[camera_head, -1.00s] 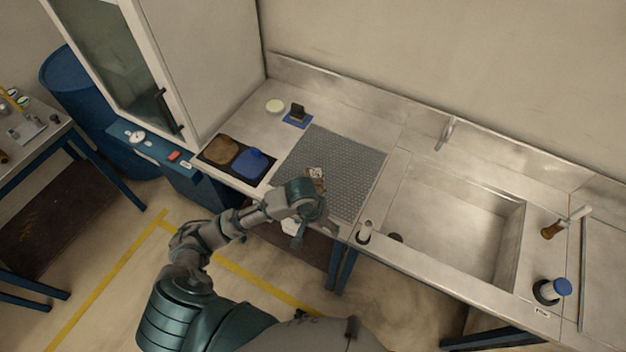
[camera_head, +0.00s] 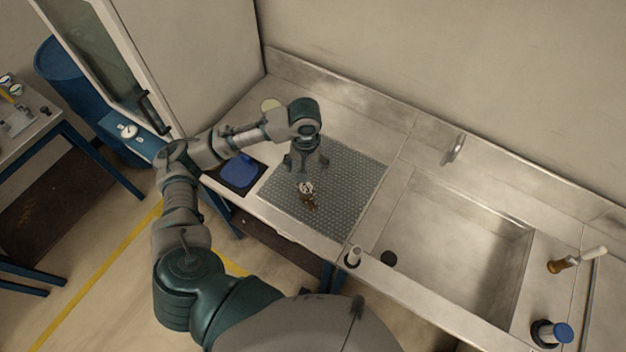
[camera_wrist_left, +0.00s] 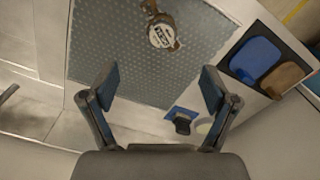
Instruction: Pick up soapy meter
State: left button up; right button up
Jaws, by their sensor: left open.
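The meter (camera_head: 307,190), a small round white-faced dial with brown metal fittings, lies on the grey perforated mat (camera_head: 345,195) left of the sink. It also shows in the left wrist view (camera_wrist_left: 161,34), near the top, beyond my fingertips. I cannot make out soap on it. My left gripper (camera_head: 304,166) is over the mat, just behind the meter in the head view. In the left wrist view its two fingers (camera_wrist_left: 157,84) are wide apart with nothing between them. My right gripper is not in view.
Blue (camera_wrist_left: 255,58) and brown (camera_wrist_left: 284,76) pads lie beside the mat. A small dark block on a blue base (camera_wrist_left: 182,122) stands near the mat's edge. The sink (camera_head: 455,240) is to the right, with a brush (camera_head: 575,260) beyond it. A white cabinet (camera_head: 190,60) stands at the left.

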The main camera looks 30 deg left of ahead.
pick_arm(q)
send_over(306, 187)
jog(key=d, duration=0.2)
jog(key=f, duration=0.5)
jog(key=shift+s+f, duration=0.15)
jog(key=shift+s, duration=0.25)
jog(key=f, duration=0.2)
jog(key=a+f, duration=0.1)
jog(key=f, duration=0.1)
jog(key=a+f, duration=0.1)
jog(key=f, duration=0.2)
jog(key=shift+w, duration=0.3)
jog(key=f, duration=0.4)
jog(key=shift+w+d+f+p, duration=0.15)
jog(key=shift+d+f+p, duration=0.1)
jog(key=shift+d+p, duration=0.1)
jog(key=shift+a+f, duration=0.1)
